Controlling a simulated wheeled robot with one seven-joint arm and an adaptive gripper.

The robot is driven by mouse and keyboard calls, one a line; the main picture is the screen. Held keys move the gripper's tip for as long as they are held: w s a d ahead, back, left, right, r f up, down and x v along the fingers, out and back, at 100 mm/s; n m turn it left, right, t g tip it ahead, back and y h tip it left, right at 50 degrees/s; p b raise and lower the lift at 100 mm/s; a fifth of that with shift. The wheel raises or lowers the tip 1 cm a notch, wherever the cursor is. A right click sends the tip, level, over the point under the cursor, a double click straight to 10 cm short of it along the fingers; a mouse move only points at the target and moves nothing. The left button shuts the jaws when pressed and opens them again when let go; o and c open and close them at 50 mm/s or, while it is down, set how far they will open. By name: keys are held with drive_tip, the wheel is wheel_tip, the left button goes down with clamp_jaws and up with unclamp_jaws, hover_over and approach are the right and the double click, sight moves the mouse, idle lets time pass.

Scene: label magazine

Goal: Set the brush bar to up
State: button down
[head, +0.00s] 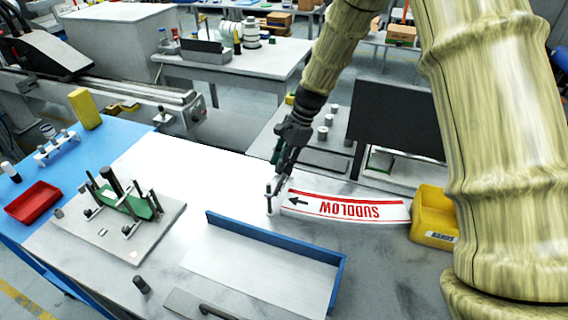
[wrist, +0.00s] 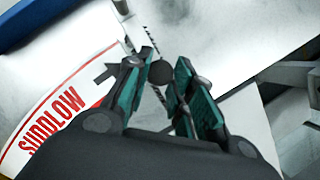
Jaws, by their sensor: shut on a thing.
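My gripper (head: 280,178) reaches down beside a printed label (head: 350,207) on the grey table in the head view. In the wrist view my gripper (wrist: 160,70) has its teal-lined fingers closed on a small dark round knob (wrist: 161,73). The knob appears to belong to the brush bar; a thin dark dashed line like bristles (wrist: 152,42) runs past it. Most of the bar is hidden behind the fingers, and I cannot tell whether it is up or down. The label shows red SUDDLOW lettering and a black arrow; it also lies at left in the wrist view (wrist: 60,100).
A short metal post (head: 271,203) stands just left of the label. A blue-edged tray (head: 275,246) lies in front. A yellow bin (head: 434,212) is to the right. A green-part fixture (head: 125,205) and red tray (head: 33,203) are left. A dark panel (head: 398,117) stands behind.

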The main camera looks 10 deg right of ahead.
drive_tip(key=shift+s+a+r, duration=0.15)
drive_tip(key=shift+s+r, duration=0.05)
drive_tip(key=shift+r, duration=0.1)
drive_tip(key=shift+w+f, duration=0.1)
drive_tip(key=c, duration=1.4)
unclamp_jaws()
drive_tip(key=shift+o, duration=1.2)
drive_tip(key=shift+a+r, duration=0.1)
drive_tip(key=shift+r, duration=0.1)
drive_tip(key=shift+d, duration=0.2)
